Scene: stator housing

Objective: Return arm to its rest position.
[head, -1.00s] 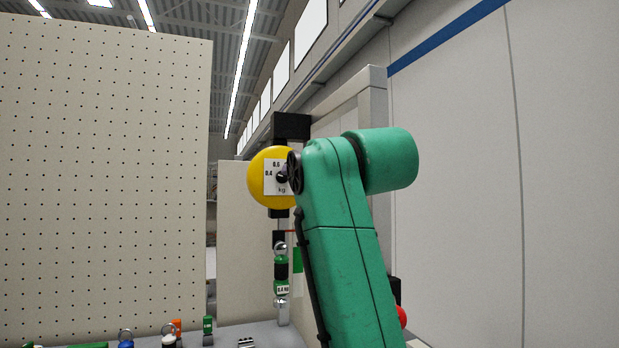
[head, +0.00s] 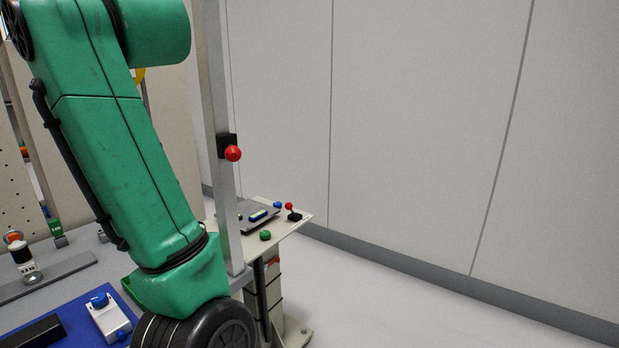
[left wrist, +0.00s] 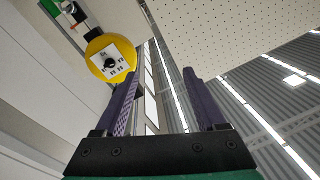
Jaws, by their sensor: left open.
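My left gripper (left wrist: 164,75) shows in the left wrist view with its two purple fingers apart and nothing between them. Beyond the left finger is a round yellow dial (left wrist: 110,57) with a white face. A green arm link of mine (head: 125,150) fills the left of the head view, with no gripper in sight there. Behind it only a yellow sliver (head: 140,76) shows, probably the dial. My right gripper is in neither current view.
A grey post (head: 222,110) with a red knob (head: 233,153) stands close beside my arm. A small side table (head: 295,222) holds a grey plate and small coloured parts. A blue mat (head: 72,318) lies lower left. The floor at right (head: 400,305) is clear.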

